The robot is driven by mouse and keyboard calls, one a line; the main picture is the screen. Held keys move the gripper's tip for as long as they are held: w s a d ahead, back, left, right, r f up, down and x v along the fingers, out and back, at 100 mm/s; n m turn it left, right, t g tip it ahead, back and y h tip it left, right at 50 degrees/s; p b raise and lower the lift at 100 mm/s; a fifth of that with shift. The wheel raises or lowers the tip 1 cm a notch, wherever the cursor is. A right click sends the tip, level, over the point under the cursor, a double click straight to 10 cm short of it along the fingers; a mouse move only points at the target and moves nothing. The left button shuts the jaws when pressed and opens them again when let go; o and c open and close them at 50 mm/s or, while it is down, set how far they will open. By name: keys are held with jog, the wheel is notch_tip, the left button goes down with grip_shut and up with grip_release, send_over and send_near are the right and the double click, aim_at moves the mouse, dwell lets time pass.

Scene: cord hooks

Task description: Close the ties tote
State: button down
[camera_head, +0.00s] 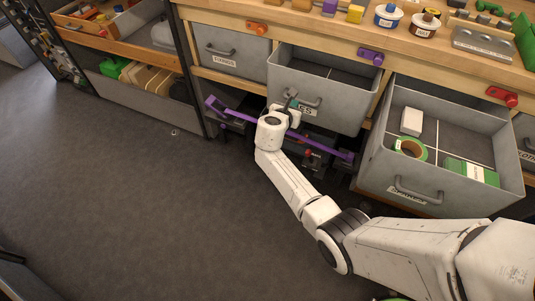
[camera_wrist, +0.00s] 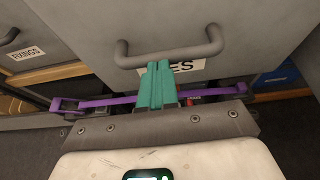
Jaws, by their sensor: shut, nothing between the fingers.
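The ties tote (camera_head: 335,109) is a grey drawer-like bin under the bench, standing pulled out with its divided inside showing. Its front also shows in the wrist view (camera_wrist: 90,35), with a white label (camera_wrist: 188,67) reading "ES" where not covered. Its dark bar handle (camera_wrist: 170,53) is on the front above the label. My gripper (camera_head: 292,100) is at the tote front. In the wrist view its teal fingers (camera_wrist: 159,68) are together and empty, pointing at the front just by the handle and covering part of the label. I cannot tell if they touch it.
A grey fixings tote (camera_head: 230,54) sits pushed in at left. Another tote (camera_head: 433,186) stands open at right, holding a green roll (camera_head: 409,150) and boxes. A purple bar (camera_head: 240,115) runs low beneath the ties tote, behind my arm. Floor at left is clear.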

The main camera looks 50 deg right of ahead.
aim_at(301, 91)
jog(key=w+d+b, duration=0.1)
jog(key=d, duration=0.3)
jog(key=w+d+b, duration=0.2)
jog(key=d, duration=0.2)
jog(key=w+d+b, duration=0.1)
jog(key=d+b, duration=0.1)
jog(key=d, duration=0.2)
jog(key=shift+w+f, duration=0.2)
jog(key=shift+f, duration=0.05)
jog(key=shift+w+d+r+b, duration=0.1)
jog(key=shift+w+d+b, duration=0.1)
jog(key=shift+d+b, duration=0.4)
jog(key=shift+w+r, duration=0.1)
jog(key=shift+r, duration=0.1)
jog(key=shift+d+r, duration=0.1)
jog(key=shift+s+a+f+p, duration=0.25)
jog(key=shift+a+p, duration=0.1)
jog(key=shift+a, duration=0.05)
jog(key=a, duration=0.1)
jog(key=s+a+p, duration=0.1)
jog(key=a, duration=0.1)
jog(key=shift+a+f, duration=0.1)
jog(key=shift+f, duration=0.1)
jog(key=p+v, duration=0.3)
jog(key=v, duration=0.7)
jog(key=shift+f+p, duration=0.15)
jog(key=shift+p, duration=0.15)
